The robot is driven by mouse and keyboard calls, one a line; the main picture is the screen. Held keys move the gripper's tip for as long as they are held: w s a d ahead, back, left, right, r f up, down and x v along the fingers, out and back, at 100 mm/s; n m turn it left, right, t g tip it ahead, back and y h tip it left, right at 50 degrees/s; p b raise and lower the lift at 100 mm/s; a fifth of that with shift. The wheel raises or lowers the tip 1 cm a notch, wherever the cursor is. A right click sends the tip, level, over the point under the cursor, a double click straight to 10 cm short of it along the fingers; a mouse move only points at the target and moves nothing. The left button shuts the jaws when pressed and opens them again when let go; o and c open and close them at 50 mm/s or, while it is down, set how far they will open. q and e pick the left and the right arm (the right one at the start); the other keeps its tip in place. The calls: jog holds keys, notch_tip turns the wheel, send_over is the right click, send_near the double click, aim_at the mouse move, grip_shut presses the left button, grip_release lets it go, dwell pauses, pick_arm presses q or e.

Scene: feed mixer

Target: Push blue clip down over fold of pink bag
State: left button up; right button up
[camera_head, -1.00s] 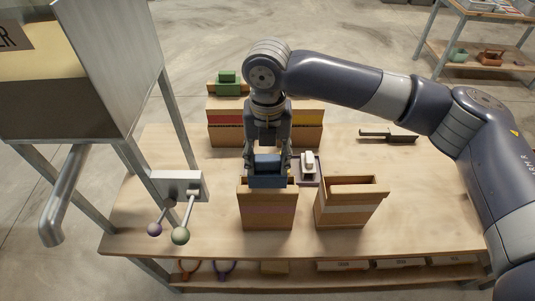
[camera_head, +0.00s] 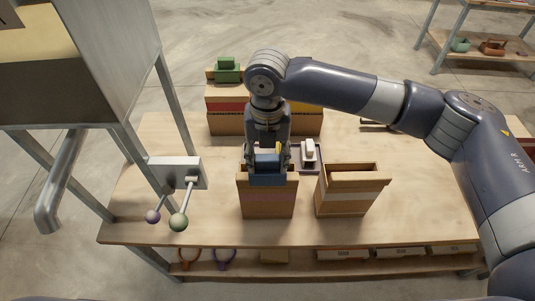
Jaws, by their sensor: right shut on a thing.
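The blue clip (camera_head: 268,174) sits at the top edge of the front middle bag (camera_head: 268,199), a brown paper bag with a faint pinkish band. My right gripper (camera_head: 268,160) comes down from above and is shut on the blue clip, one finger on each side. The clip covers the middle of the bag's top; the fold beneath it is mostly hidden. I cannot tell how far down over the fold the clip reaches. My left gripper is not in view.
An open brown bag with a pale band (camera_head: 347,192) stands close on the right. Bags with red and yellow bands stand behind, one with a green clip (camera_head: 227,70). A lever box (camera_head: 176,173) is on the left. A small white device (camera_head: 308,153) sits behind.

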jog(key=shift+f+b, duration=0.45)
jog(key=shift+f, duration=1)
jog(key=o, duration=1)
jog(key=shift+c, duration=0.2)
jog(key=shift+r, duration=0.15)
jog(key=shift+r+p, duration=2.15)
jog(key=shift+r, duration=1.2)
